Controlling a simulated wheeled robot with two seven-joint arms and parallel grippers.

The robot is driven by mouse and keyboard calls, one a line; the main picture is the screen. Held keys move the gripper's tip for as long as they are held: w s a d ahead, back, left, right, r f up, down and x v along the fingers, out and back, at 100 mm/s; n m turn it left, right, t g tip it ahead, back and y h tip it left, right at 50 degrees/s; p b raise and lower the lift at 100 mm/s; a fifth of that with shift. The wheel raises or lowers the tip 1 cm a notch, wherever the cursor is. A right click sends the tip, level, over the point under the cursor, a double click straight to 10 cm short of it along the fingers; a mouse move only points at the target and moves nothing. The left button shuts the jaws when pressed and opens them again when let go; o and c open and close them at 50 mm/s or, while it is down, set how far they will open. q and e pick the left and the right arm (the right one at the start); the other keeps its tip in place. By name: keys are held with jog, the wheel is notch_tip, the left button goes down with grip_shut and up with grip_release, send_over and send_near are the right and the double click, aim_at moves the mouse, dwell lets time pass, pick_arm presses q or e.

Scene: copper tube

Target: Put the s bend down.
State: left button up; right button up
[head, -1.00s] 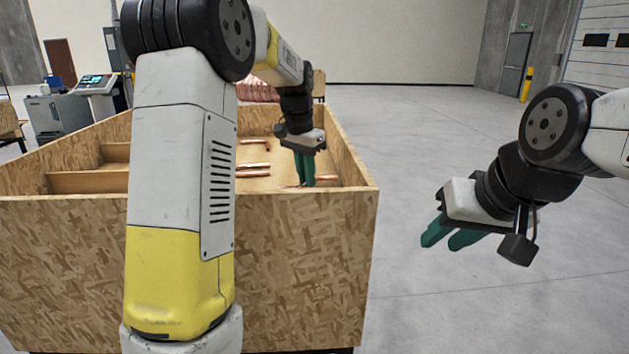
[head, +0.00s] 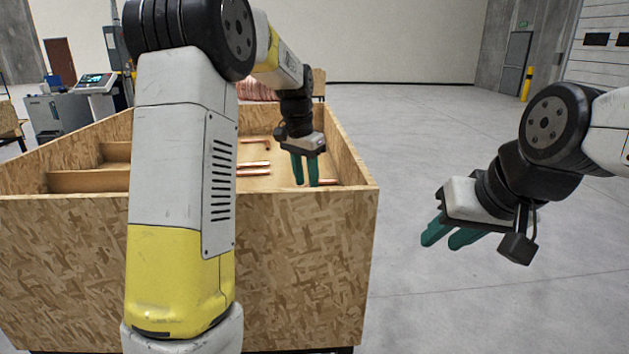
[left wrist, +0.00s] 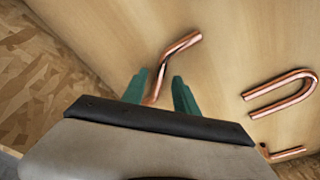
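The copper s bend (left wrist: 178,50) lies on the crate's wooden floor in the left wrist view. Its near end passes between the two fingers of my left gripper (left wrist: 163,92). The fingers stand apart, with a gap beside the tube, so the gripper is open. In the head view my left gripper (head: 306,184) hangs inside the crate near its front right corner. A bit of the s bend (head: 329,181) shows just right of the fingers; the rest is hidden by the front wall. My right gripper (head: 437,240) is open and empty, outside the crate on the right.
The chipboard crate (head: 300,265) has high walls and wooden dividers (head: 88,181) on the left. A copper U-bend (left wrist: 285,92) and an elbow piece (left wrist: 284,153) lie on its floor to the right in the left wrist view. Open concrete floor (head: 470,140) lies right of the crate.

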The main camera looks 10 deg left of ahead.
pick_arm(q)
notch_tip(320, 180, up, 12)
jog(key=s+a, duration=0.1)
jog(key=shift+s+f, duration=0.2)
jog(key=shift+s, duration=0.05)
jog(key=shift+s, duration=0.1)
